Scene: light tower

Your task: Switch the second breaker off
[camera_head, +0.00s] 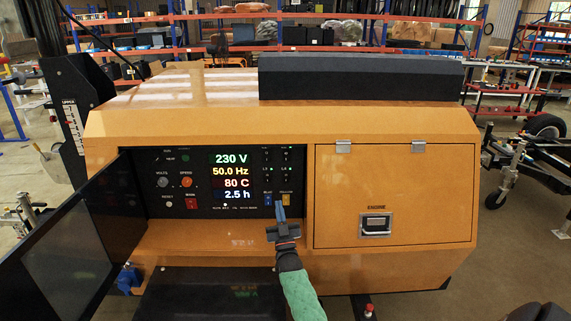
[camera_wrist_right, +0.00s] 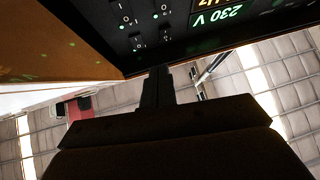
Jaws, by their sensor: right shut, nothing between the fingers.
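The black control panel (camera_head: 220,185) sits in a recess of the orange housing. Its small black breaker switches (camera_head: 276,165) are at the panel's right side, with small green lights beside them. The switches (camera_wrist_right: 146,28) also show upside down at the top of the right wrist view. Their labels are too small to read surely, so I cannot tell which is the second or how its lever is set. My right gripper (camera_head: 281,208) is shut and empty, just below the switches, in front of the blue and yellow buttons. Its fingers (camera_wrist_right: 157,88) point towards the panel in the wrist view.
A dark open door (camera_head: 75,240) swings out on the left of the recess. The closed engine hatch (camera_head: 390,195) with its latch is right of the panel. An orange ledge (camera_head: 205,240) runs below the panel.

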